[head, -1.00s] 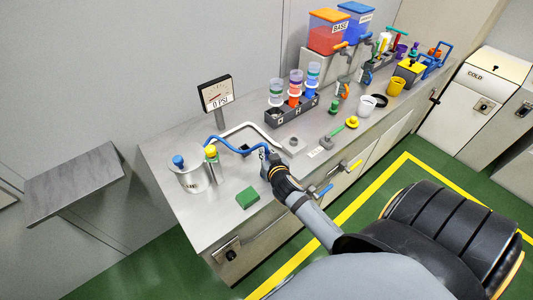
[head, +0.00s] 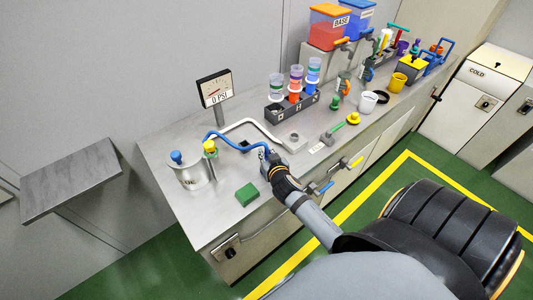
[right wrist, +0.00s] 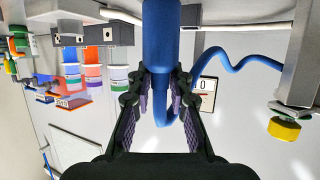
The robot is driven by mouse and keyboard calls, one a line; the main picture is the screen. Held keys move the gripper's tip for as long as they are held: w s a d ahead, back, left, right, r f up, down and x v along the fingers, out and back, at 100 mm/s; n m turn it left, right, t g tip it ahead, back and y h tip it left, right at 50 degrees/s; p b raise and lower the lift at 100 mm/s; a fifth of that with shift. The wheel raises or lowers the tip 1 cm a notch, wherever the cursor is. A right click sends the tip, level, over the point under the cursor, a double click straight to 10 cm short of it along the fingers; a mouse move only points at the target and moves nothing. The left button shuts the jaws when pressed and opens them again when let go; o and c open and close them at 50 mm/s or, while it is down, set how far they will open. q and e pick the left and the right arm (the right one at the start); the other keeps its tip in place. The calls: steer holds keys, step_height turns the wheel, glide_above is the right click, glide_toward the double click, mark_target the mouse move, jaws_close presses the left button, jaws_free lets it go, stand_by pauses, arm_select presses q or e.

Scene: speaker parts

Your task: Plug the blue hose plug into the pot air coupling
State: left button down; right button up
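The blue hose (head: 234,142) runs from behind the pot in an arc to my right gripper (head: 266,156). In the right wrist view, the fingers (right wrist: 162,76) are shut on the thick blue hose plug (right wrist: 161,35), and the thin hose loops below it. The grey metal pot (head: 196,176) stands at the left of the bench. The yellow fitting also shows in the right wrist view (right wrist: 284,128). The plug is apart from the pot. My left gripper is out of view.
A gauge (head: 214,88) reading 0 PSI stands behind the pot. A green block (head: 247,194) lies right of the pot. A white bent pipe (head: 245,122) lies behind the hose. A dark rack (head: 292,106) holds stacked cups. Valve handles (head: 322,188) stick out from the bench front.

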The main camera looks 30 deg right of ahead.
steer(key=o, duration=0.3)
steer(key=v, duration=1.2)
stand_by(0.4)
